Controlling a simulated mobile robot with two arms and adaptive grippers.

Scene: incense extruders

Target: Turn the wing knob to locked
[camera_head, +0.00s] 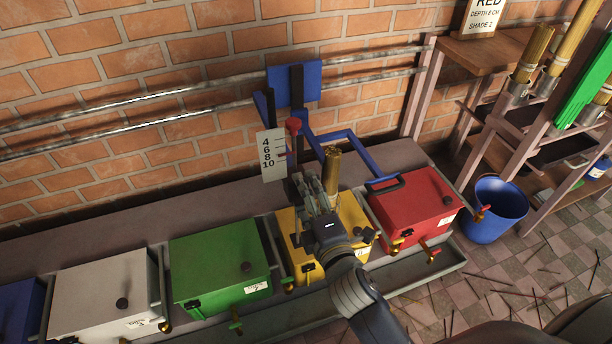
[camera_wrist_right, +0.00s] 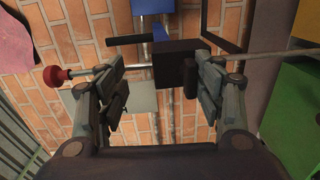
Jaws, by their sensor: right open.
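My right gripper (camera_head: 316,186) is over the yellow box (camera_head: 352,210), below the blue bracket (camera_head: 294,86) on the wall rails. In the right wrist view its fingers (camera_wrist_right: 164,88) are spread, with nothing held between them. A black block (camera_wrist_right: 176,60) with a small upright black tab (camera_wrist_right: 190,77) shows beyond the fingertips, closer to the right finger. The tab may be the wing knob; I cannot tell for sure, nor whether it is locked. A red ball knob (camera_head: 293,125) stands beside a white depth scale (camera_head: 270,154); the red knob also shows left in the wrist view (camera_wrist_right: 55,77). My left gripper is not in view.
A red box (camera_head: 415,208) stands right of the yellow one; a green box (camera_head: 218,262) and a white box (camera_head: 98,290) stand left. A brass cylinder (camera_head: 332,170) rises close to my gripper. A blue bucket (camera_head: 494,212) and a rack of tubes are at the right.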

